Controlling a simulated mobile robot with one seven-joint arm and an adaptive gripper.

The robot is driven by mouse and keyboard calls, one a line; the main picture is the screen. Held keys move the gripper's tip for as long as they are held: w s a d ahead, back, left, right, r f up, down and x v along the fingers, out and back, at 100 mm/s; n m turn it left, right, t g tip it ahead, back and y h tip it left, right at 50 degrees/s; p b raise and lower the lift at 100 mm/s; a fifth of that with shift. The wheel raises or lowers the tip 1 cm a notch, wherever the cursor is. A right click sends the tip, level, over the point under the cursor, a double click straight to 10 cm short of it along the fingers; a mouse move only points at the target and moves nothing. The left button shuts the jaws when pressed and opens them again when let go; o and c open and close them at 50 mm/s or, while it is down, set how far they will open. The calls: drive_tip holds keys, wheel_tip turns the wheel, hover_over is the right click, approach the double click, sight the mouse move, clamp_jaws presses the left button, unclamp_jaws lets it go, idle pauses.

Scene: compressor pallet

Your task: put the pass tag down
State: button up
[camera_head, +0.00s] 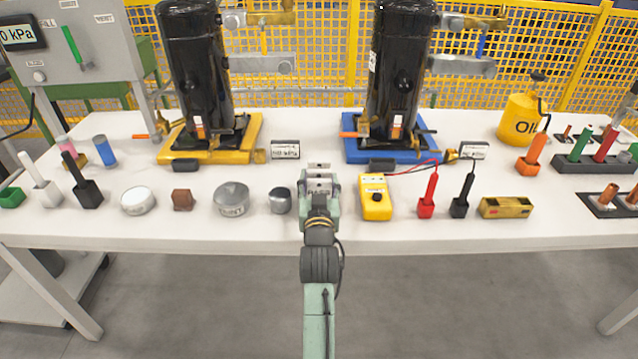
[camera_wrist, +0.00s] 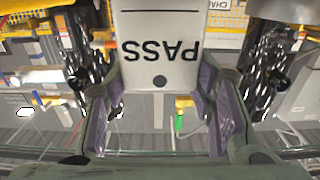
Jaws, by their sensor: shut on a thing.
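The pass tag (camera_wrist: 160,38) is a white plate with PASS in dark letters, upside down in the wrist view, and a dark dot near its edge. My gripper (camera_wrist: 160,82) is shut on it, one finger at each side. In the head view my gripper (camera_head: 319,187) is over the middle of the white table (camera_head: 270,236), between the two black compressors. Only a small pale part of the tag shows there, and its height above the table is hard to tell.
Black compressors stand on a yellow pallet (camera_head: 247,128) and a blue pallet (camera_head: 358,156), with kPa displays nearby. A dark round cup (camera_head: 281,200) is close left of my gripper, a yellow meter (camera_head: 375,197) close right. Some bare table lies behind, between the pallets.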

drive_tip(key=shift+f, duration=0.3)
drive_tip(key=o, duration=0.9)
drive_tip(key=shift+r, duration=0.1)
drive_tip(key=shift+o, duration=0.2)
drive_tip(key=shift+r, duration=0.3)
drive_tip(key=s+b, duration=0.2)
drive_tip(key=s, duration=1)
drive_tip(key=shift+f, duration=0.1)
